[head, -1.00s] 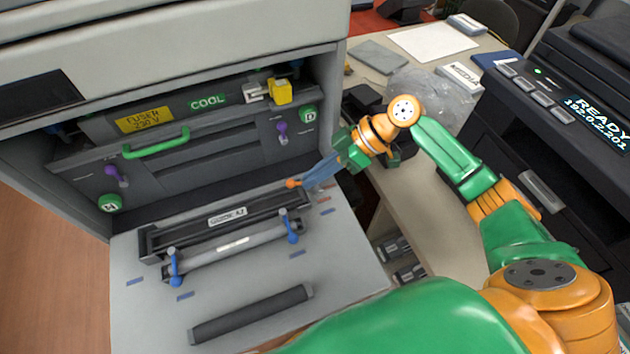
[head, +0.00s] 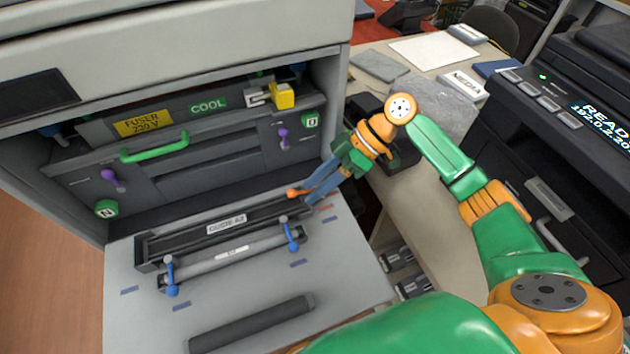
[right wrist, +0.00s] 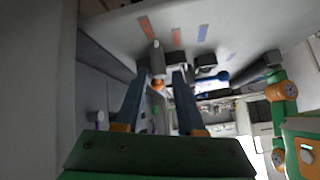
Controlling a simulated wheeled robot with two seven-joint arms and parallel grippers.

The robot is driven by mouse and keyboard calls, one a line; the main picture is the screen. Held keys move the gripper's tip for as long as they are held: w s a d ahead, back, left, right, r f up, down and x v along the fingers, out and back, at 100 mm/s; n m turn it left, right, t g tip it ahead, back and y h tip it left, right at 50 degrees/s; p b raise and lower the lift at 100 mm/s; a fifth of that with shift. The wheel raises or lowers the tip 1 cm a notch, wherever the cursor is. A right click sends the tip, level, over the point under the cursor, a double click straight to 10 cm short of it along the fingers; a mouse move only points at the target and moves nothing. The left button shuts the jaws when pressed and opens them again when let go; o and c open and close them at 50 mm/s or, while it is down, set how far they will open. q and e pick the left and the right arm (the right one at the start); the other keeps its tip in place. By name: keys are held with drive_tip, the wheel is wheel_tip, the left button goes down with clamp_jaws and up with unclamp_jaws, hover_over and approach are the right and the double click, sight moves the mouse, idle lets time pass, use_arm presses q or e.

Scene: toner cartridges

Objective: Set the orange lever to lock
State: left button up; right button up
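The orange lever (head: 295,193) sits at the right end of the dark bar labelled as a guide (head: 226,225), on the light grey pulled-out deck. Its rounded orange tip (right wrist: 158,84) shows in the right wrist view between my two fingers, with a grey stem next to it. My right gripper (head: 309,192) has its blue fingers at the lever. In the right wrist view the right gripper (right wrist: 160,78) is open, with gaps beside the tip. Contact cannot be told. Lock markings are not legible. My left gripper is not in view.
Two blue levers (head: 290,235) hold a grey roller in front of the guide. A loose dark roller (head: 250,322) lies nearer. Behind stands the fuser unit with a green handle (head: 155,146) and purple knobs. Red and blue marks lie on the deck right of the lever.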

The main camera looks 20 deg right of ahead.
drive_tip(key=shift+w+d+r, duration=0.1)
drive_tip(key=shift+r, duration=0.05)
drive_tip(key=b+v, duration=0.1)
drive_tip(key=v, duration=0.5)
drive_tip(key=shift+d+r+b, duration=0.1)
drive_tip(key=shift+d+b, duration=0.25)
drive_tip(key=shift+b, duration=0.05)
drive_tip(key=shift+d+r, duration=0.1)
drive_tip(key=shift+r, duration=0.1)
